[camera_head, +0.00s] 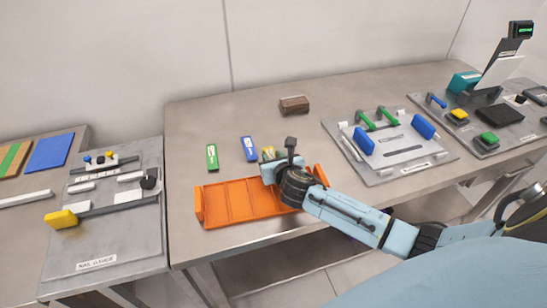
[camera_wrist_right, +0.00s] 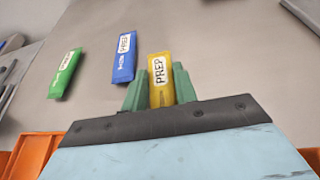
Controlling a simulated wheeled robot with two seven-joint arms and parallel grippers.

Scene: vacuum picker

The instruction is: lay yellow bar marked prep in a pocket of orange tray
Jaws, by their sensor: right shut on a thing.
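The yellow bar (camera_wrist_right: 159,72) marked PREP is between the green fingers of my right gripper (camera_wrist_right: 160,88) in the wrist view. The gripper is shut on it. In the head view the gripper (camera_head: 268,156) is over the back edge of the orange tray, and only a bit of yellow shows past it. I cannot tell whether the bar still touches the table. The orange tray (camera_head: 214,206) lies at the table's front edge with empty pockets showing on its left. My arm hides its right part. My left gripper is not in view.
A green bar (camera_head: 212,157) and a blue bar (camera_head: 249,148) lie behind the tray. A brown block (camera_head: 294,104) stands farther back. A grey fixture plate (camera_head: 390,150) with blue and green handles is at the right. Bare table lies left of the green bar.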

